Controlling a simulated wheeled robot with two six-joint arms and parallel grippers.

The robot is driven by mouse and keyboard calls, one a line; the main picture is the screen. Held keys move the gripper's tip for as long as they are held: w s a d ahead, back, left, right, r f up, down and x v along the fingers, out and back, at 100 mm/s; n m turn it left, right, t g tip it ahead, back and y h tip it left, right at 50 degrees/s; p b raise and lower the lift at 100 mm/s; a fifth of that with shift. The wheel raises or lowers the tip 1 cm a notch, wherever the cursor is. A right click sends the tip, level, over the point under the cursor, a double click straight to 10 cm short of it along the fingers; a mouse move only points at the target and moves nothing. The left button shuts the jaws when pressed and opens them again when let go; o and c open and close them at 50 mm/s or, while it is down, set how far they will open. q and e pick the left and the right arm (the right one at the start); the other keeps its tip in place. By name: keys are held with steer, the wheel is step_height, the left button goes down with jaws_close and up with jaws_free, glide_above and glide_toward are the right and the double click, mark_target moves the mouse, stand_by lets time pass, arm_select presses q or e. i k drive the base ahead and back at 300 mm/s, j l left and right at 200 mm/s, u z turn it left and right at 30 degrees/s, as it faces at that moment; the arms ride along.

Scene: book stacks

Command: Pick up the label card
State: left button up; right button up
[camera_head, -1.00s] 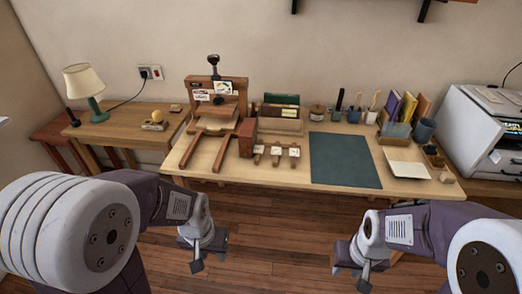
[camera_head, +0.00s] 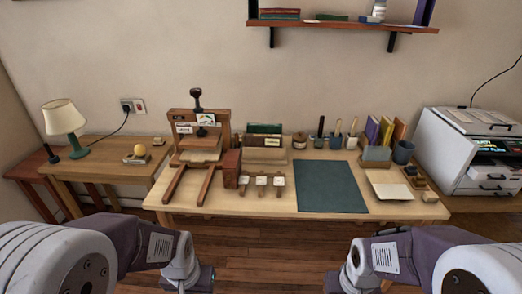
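Several small white cards with dark marks show, and I cannot tell which one is the label card. Three white cards (camera_head: 261,181) sit in a row on a wooden holder near the table's front edge. Another white card (camera_head: 184,128) and a card with a coloured picture (camera_head: 206,119) are on the front of the wooden press (camera_head: 217,139). My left gripper (camera_head: 200,280) and my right gripper (camera_head: 336,283) are low at the bottom edge, in front of the table and apart from the cards. Their fingertips are cut off by the frame.
A dark green mat (camera_head: 331,187) lies bare mid-table. A reddish block (camera_head: 231,168) borders the card row. A printer (camera_head: 470,150) stands at right, a lamp (camera_head: 64,120) at left.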

mark_target(243, 179)
steer(key=i+j+z, duration=1.05)
steer(key=k+l, duration=0.05)
steer(key=k, duration=0.05)
